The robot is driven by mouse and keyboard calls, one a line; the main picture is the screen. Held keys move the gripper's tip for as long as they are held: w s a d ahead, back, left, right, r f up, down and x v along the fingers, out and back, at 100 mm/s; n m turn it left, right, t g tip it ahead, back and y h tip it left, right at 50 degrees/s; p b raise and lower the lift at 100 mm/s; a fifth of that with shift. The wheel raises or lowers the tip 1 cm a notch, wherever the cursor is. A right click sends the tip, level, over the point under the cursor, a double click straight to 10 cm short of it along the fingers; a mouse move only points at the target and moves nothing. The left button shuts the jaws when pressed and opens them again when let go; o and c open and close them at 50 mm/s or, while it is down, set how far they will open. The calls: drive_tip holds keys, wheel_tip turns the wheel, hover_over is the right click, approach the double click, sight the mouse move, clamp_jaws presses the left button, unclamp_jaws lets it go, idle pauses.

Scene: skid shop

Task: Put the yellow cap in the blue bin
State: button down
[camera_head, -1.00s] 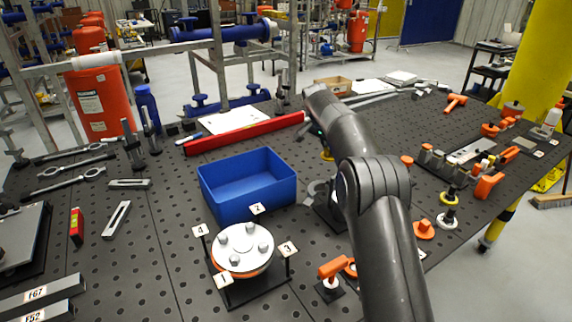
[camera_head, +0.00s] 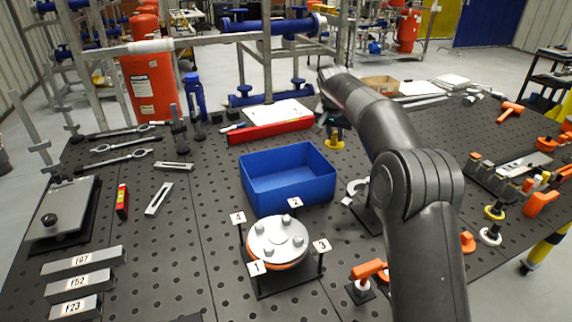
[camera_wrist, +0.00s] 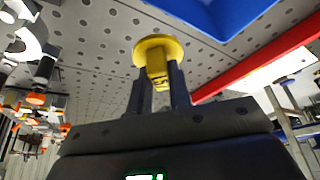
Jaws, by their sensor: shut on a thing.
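The yellow cap (camera_wrist: 158,52) is held between the two fingers of my gripper (camera_wrist: 161,76), which is shut on it. In the head view the yellow cap (camera_head: 334,143) shows just behind the right rear corner of the blue bin (camera_head: 290,190), outside it. My gripper (camera_head: 331,122) is partly hidden by my arm there. The bin is open-topped, looks empty and stands on the dark perforated table. Its edge also shows at the top of the wrist view (camera_wrist: 225,12). I cannot tell how high the cap is above the table.
A red bar (camera_head: 270,131) lies behind the bin. A round flange (camera_head: 277,240) with numbered posts stands in front of it. A grey clamp-like part (camera_head: 357,188) is to its right. Orange-handled parts (camera_head: 368,270) lie nearer my arm.

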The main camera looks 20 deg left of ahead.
drive_tip(key=s+a+n+g+y, duration=0.1)
drive_tip(key=s+a+n+y, duration=0.2)
drive_tip(key=s+a+n, duration=0.85)
drive_tip(key=m, duration=0.3)
approach(272, 183)
drive_tip(key=shift+n, duration=0.25)
drive_tip(key=shift+s+f, duration=0.35)
drive_tip(key=shift+f, duration=0.35)
drive_tip(key=shift+s+f, duration=0.4)
drive_tip(key=shift+f, duration=0.35)
drive_tip(key=shift+s+f, duration=0.35)
drive_tip(key=shift+f, duration=0.35)
drive_tip(key=shift+f, duration=0.1)
drive_tip(key=c, duration=1.3)
unclamp_jaws()
drive_tip(key=shift+d, duration=0.1)
drive_tip(key=v, duration=1.2)
drive_tip(key=shift+w+d, duration=0.1)
